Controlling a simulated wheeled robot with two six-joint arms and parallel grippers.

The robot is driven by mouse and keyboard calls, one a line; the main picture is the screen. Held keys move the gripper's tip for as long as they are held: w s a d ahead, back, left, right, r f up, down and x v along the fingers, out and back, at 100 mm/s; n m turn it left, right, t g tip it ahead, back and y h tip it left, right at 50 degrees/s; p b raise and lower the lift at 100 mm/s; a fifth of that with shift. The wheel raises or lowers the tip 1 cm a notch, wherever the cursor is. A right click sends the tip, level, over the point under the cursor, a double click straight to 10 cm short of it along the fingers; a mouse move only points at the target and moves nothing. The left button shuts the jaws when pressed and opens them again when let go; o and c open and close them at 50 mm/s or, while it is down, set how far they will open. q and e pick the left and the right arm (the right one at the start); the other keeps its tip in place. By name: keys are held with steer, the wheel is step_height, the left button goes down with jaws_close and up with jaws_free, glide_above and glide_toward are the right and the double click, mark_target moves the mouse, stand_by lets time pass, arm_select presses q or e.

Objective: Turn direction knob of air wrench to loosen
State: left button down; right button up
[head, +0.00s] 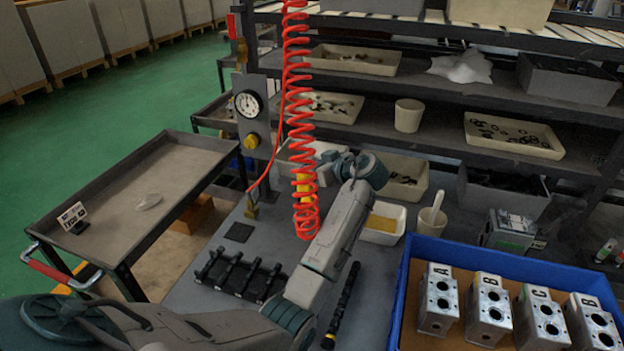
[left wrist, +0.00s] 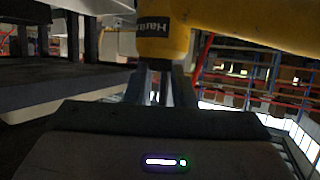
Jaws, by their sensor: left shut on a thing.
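The yellow air wrench (head: 304,186) hangs by the red coiled hose in the head view, mostly hidden behind the coils. In the left wrist view its yellow body (left wrist: 215,18) with a dark label fills the top. My left gripper (left wrist: 160,82) is shut on a part of the wrench just below the yellow body; the fingers are dark and partly shaded. In the head view my left arm reaches up from the lower left, and its wrist bends toward the wrench. The direction knob cannot be made out in either view. My right gripper is not in view.
The red coiled hose (head: 298,100) hangs close beside my wrist. A black rack (head: 238,277) stands on the grey bench. A blue crate (head: 400,300) with lettered valve blocks (head: 438,300) is at the lower right. Shelves with bins (head: 510,135) stand behind. A grey cart (head: 185,165) is at left.

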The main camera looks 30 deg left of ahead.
arm_select(q)
steer(key=shift+f+n+g+b, duration=0.2)
steer(key=shift+n+g+b, duration=0.3)
steer(key=shift+g+b, duration=0.1)
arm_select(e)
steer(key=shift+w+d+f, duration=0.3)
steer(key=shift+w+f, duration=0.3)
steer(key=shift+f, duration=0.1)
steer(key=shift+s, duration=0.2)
arm_select(q)
steer(key=c, duration=1.2)
jaws_free()
steer(key=shift+w+r, duration=0.1)
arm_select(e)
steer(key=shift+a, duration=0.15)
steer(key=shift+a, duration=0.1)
arm_select(q)
steer(key=b+v, duration=0.3)
steer(key=v, duration=0.7)
steer(key=shift+d, duration=0.4)
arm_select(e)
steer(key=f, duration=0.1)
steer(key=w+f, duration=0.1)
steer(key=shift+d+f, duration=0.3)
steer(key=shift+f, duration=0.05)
